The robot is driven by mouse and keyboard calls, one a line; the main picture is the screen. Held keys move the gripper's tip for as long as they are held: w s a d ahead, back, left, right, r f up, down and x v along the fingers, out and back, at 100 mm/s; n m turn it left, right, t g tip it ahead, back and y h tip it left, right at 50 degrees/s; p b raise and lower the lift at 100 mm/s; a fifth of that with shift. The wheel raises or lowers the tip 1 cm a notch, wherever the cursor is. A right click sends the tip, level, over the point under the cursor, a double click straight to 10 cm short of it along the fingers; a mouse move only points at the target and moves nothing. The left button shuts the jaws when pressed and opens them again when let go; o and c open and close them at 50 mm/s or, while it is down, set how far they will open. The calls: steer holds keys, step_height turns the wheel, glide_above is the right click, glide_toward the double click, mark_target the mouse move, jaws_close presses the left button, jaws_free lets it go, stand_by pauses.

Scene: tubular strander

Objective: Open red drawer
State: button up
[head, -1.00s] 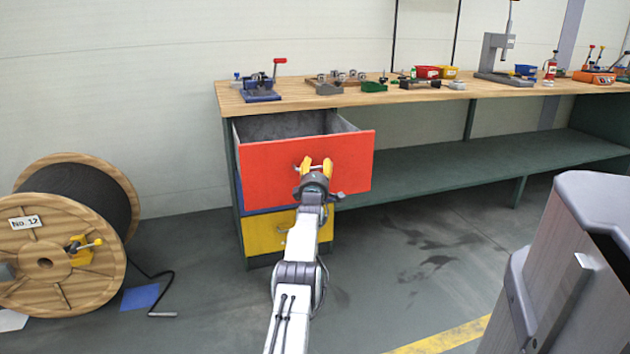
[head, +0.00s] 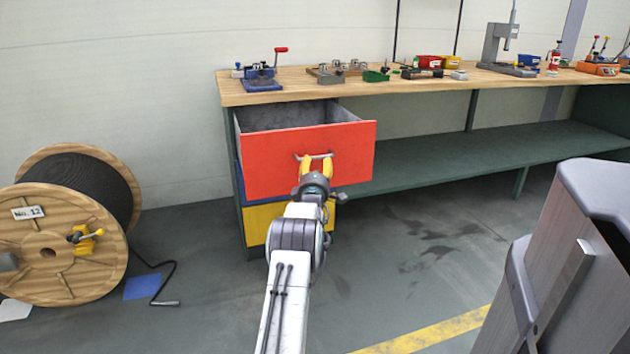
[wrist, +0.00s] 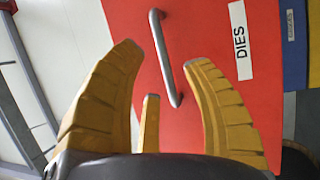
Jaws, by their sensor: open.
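The red drawer (head: 260,160) is pulled out from the left end of the workbench, and its grey, empty-looking inside shows from above. Its silver bar handle (head: 314,156) is on the front face. In the wrist view the handle (wrist: 163,60) stands beside a white label reading DIES (wrist: 240,40) on the red front (wrist: 200,25). My gripper (head: 315,166) is just in front of the handle. In the wrist view the yellow fingers (wrist: 168,75) are spread apart, with the handle between their tips and not clamped. Whether a finger touches it I cannot tell.
A blue drawer and a yellow drawer (head: 262,222) sit shut below the red one. The wooden workbench top (head: 420,90) carries tools and small bins. A cable reel (head: 60,255) stands at left, with a grey cabinet (head: 570,270) at right. The floor between is mostly free.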

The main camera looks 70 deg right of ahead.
steer(key=v, duration=0.6)
steer(key=shift+a, duration=0.35)
steer(key=shift+f, duration=0.1)
stand_by(0.6)
